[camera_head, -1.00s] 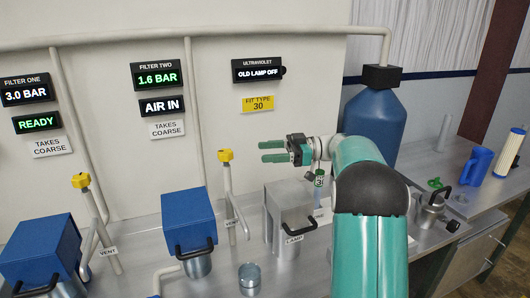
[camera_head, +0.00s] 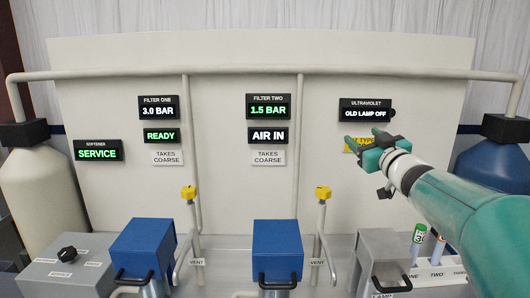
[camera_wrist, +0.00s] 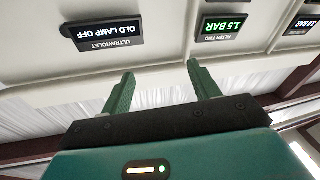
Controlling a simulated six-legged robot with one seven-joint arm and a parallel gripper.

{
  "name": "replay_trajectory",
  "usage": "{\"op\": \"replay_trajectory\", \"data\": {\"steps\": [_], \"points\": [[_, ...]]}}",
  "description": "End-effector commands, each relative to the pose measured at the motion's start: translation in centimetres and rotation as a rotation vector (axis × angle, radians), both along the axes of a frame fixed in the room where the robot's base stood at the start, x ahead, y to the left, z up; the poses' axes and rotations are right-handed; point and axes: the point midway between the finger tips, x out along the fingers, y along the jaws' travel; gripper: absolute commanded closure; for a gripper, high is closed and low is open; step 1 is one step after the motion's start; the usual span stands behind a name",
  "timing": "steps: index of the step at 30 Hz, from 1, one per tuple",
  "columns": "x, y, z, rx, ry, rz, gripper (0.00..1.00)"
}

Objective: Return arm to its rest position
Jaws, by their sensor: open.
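My gripper (camera_head: 362,146) is raised in front of the back panel at the right, below the ultraviolet display (camera_head: 366,110). It covers most of the yellow "fit type" label (camera_head: 349,146). In the wrist view my gripper (camera_wrist: 157,88) shows two green fingers spread apart with nothing between them. The wrist picture is upside down, with the ultraviolet display (camera_wrist: 103,31) and the filter two display (camera_wrist: 227,26) at its top. My teal arm reaches in from the lower right.
Two blue filter housings (camera_head: 143,248) (camera_head: 277,249) stand on the bench, with yellow-topped vents (camera_head: 188,192) (camera_head: 323,192) beside them. A grey lamp housing (camera_head: 382,262) and green-marked tubes (camera_head: 418,236) are below my arm. A white tank (camera_head: 38,190) and a blue tank (camera_head: 495,172) flank the panel.

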Motion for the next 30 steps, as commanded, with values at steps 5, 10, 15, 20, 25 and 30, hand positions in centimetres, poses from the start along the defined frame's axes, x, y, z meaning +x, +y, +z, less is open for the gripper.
{"op": "replay_trajectory", "data": {"steps": [5, 10, 15, 20, 25, 30], "points": [[-5.2, -0.3, -1.7, 0.041, 0.158, -0.245, 0.39], [-12.0, 0.4, -6.8, 0.078, 0.408, -0.398, 0.39], [-20.4, 2.9, -13.7, 0.098, 0.720, -0.443, 0.39], [-28.4, 6.3, -19.6, 0.094, 1.004, -0.391, 0.39], [-33.8, 8.8, -23.1, 0.081, 1.189, -0.315, 0.39], [-35.1, 9.4, -23.9, 0.077, 1.236, -0.293, 0.39]]}}
